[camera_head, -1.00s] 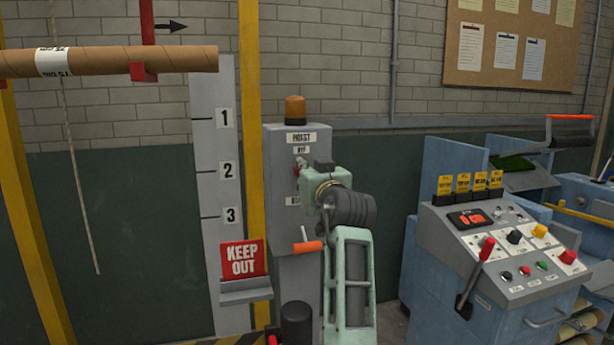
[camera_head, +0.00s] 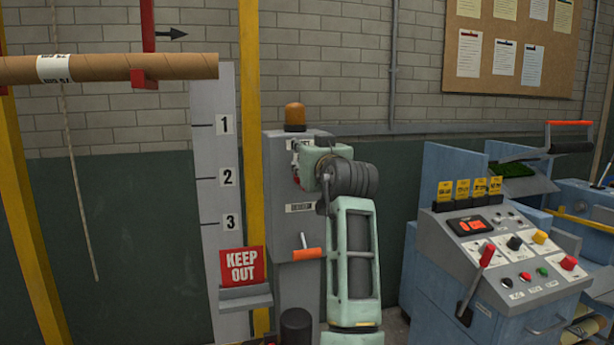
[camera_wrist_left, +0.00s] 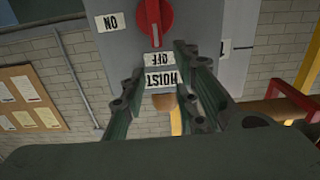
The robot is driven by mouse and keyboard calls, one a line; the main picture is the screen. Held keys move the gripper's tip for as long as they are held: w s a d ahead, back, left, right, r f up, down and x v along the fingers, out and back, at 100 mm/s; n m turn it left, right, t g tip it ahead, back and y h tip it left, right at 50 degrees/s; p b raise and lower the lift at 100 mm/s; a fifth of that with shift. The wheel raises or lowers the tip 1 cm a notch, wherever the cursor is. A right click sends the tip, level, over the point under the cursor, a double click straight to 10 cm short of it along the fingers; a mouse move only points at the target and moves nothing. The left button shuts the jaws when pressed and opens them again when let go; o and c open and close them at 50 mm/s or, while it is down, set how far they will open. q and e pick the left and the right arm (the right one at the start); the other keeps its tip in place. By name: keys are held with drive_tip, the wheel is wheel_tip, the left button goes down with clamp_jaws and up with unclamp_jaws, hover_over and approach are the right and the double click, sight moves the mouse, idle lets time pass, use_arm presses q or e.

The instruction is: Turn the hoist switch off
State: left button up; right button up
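The hoist box (camera_head: 285,225) is a grey cabinet with an orange lamp on top, left of centre in the head view. My left arm covers much of its front. The red hoist switch (camera_wrist_left: 153,18) shows at the top of the left wrist view, which is upside down. Its handle lies roughly vertical there, in line with the OFF label (camera_wrist_left: 158,59). The ON label (camera_wrist_left: 110,22) is to its left. My left gripper (camera_wrist_left: 158,72) is open, its fingers apart and empty, pointing at the box near the HOIST label. Contact with the switch is not visible. My right gripper is not in view.
A control console (camera_head: 495,260) stands to the right. A cardboard tube (camera_head: 105,67) hangs at upper left.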

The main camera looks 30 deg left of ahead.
use_arm(q)
drive_tip(key=shift+r, duration=1.85)
drive_tip(key=shift+f, duration=0.1)
